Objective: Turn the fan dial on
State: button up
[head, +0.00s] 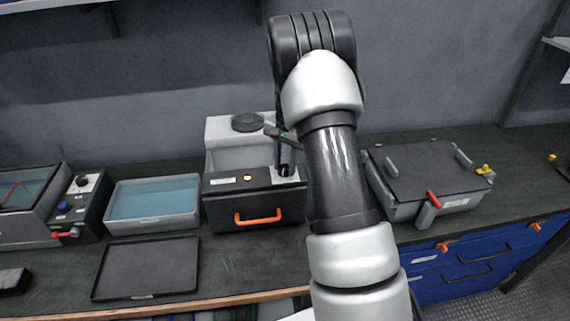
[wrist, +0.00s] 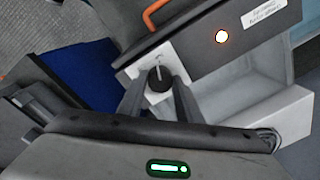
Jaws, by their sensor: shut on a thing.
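The fan dial (wrist: 158,82) is a small black knob with a pale pointer line, on a light square plate (wrist: 150,58). In the wrist view, my gripper (wrist: 158,90) has one finger on each side of the dial and is shut on it. In the head view, my gripper (head: 284,160) reaches down to the plate at the right of the black front panel (head: 225,184); the dial there is largely hidden by the fingers. A lamp (wrist: 222,37) on the panel glows white-orange; it also shows in the head view (head: 248,178).
The unit has an orange handle (head: 258,217) and a round black vent (head: 247,122) on top. A blue-filled tray (head: 153,198) and a flat black tray (head: 147,267) lie left. A lidded case (head: 425,170) with a red lever stands right, close to my arm.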

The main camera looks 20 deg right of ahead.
jog(key=shift+m, duration=0.8)
jog(key=o, duration=1)
jog(key=shift+o, duration=0.2)
jog(key=shift+r, duration=0.15)
notch_tip(320, 180, up, 17)
jog(key=s, duration=0.1)
jog(key=shift+d+p, duration=0.3)
jog(key=shift+p, duration=0.05)
